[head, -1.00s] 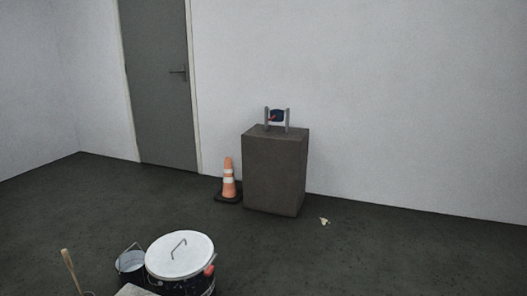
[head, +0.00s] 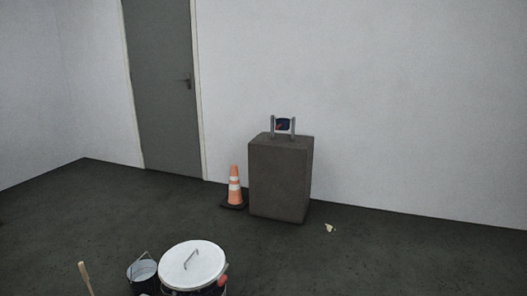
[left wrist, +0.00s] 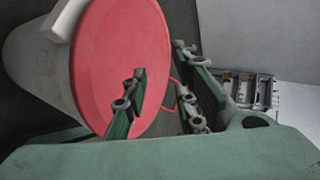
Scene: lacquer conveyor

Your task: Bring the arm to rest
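My left gripper (left wrist: 162,72) shows in the left wrist view. Its two green fingers with dark grey joints stand apart, with no object gripped between them. Behind them is a large round red face (left wrist: 118,50) on a pale grey cylinder-like body (left wrist: 38,65). A thin red loop shows between the fingers; I cannot tell whether they touch it. Neither gripper shows in the head view, and my right gripper is in no view.
A dark block (head: 280,180) by the wall carries two posts with a blue part (head: 283,125). A traffic cone (head: 235,187) stands beside it. A white-lidded drum (head: 193,265) and a bucket (head: 143,270) stand in front. A grey rack-like thing (left wrist: 250,88) shows in the wrist view. Right floor is mostly clear.

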